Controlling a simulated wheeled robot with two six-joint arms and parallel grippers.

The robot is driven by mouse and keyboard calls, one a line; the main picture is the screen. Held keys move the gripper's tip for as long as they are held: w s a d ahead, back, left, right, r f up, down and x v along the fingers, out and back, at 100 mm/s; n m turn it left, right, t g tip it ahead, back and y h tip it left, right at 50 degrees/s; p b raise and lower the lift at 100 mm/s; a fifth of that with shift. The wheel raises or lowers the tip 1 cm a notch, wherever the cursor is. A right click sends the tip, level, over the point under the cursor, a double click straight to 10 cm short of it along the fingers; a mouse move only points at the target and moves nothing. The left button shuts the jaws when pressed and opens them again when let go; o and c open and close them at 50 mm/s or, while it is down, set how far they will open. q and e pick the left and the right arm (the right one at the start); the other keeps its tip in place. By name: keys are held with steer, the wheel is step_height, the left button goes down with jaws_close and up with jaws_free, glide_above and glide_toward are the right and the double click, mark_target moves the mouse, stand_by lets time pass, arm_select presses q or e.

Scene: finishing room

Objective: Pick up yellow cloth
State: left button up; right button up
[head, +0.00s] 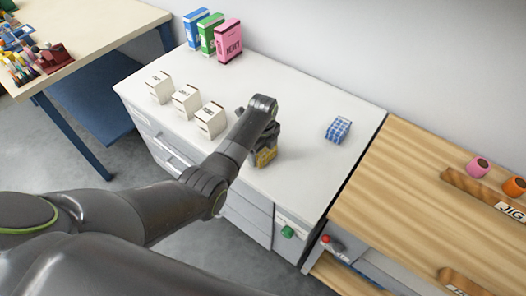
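The yellow cloth (265,158), patterned and folded small, shows in the head view at the white cabinet top (290,185). My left arm reaches in from the left, and its gripper (264,149) points down right at the cloth. The wrist and gripper hide the cloth's upper part. I cannot tell whether the fingers are closed on it or whether it rests on the top. My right gripper is not in view.
A blue checked cloth (338,129) lies to the right. White labelled boxes (186,101) stand to the left; blue, green and pink boxes (229,42) stand at the back. A wooden bench (400,200) adjoins on the right. The cabinet top's middle back is clear.

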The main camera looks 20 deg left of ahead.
arm_select(q)
steer(key=shift+c, duration=0.8)
steer(key=shift+r, duration=0.55)
step_height(320, 180, up, 9)
steer(key=shift+b, duration=0.35)
